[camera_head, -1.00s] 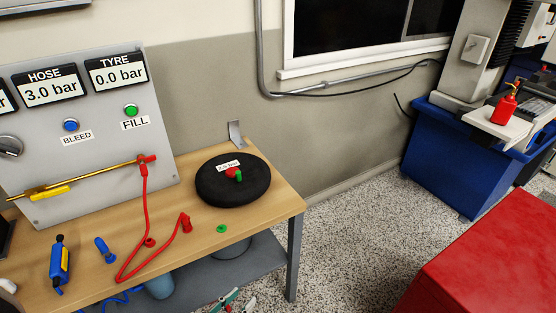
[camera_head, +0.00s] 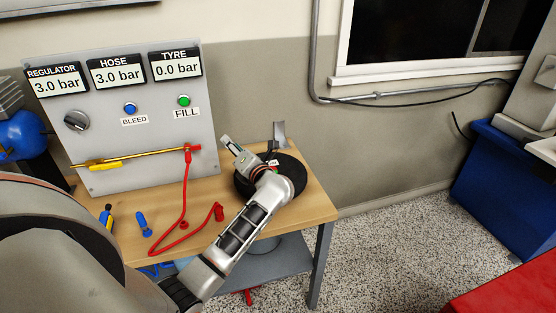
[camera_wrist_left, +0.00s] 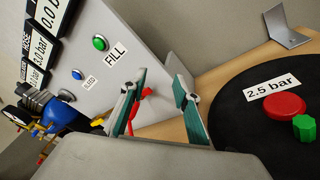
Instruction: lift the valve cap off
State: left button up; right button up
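A black tyre (camera_head: 294,172) lies flat on the wooden bench. In the left wrist view the tyre (camera_wrist_left: 236,115) carries a "2.5 bar" label, a red round piece (camera_wrist_left: 278,106) and a small green knobbed valve cap (camera_wrist_left: 303,127) beside it. My left gripper (camera_head: 231,145) is over the tyre's left side, pointing toward the panel. In the left wrist view its teal-lined fingers (camera_wrist_left: 156,92) are apart with nothing held between them, left of the cap and not touching it. My right gripper is not in view.
A red hose (camera_head: 184,195) ends in a connector (camera_head: 219,212) left of my arm. A metal bracket (camera_head: 279,132) stands behind the tyre. Blue tools lie at left.

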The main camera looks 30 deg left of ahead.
pick_arm(q)
jog(key=w+d+f+n+g+h, duration=0.2)
jog(key=w+d+n+h, duration=0.15)
jog(key=d+h, duration=0.25)
jog(key=w+d+f+n+g+h, duration=0.2)
jog(key=w+d+n+g+h, duration=0.15)
jog(key=d+h, duration=0.35)
jog(key=shift+t, duration=0.45)
jog(key=x, duration=0.2)
jog(key=b+x, duration=0.1)
jog(key=x, duration=0.2)
jog(key=s+b+x, duration=0.1)
jog(key=x, duration=0.1)
jog(key=shift+w+a+f, duration=0.1)
jog(key=shift+a+f, duration=0.2)
jog(key=shift+a, duration=0.05)
grip_shut()
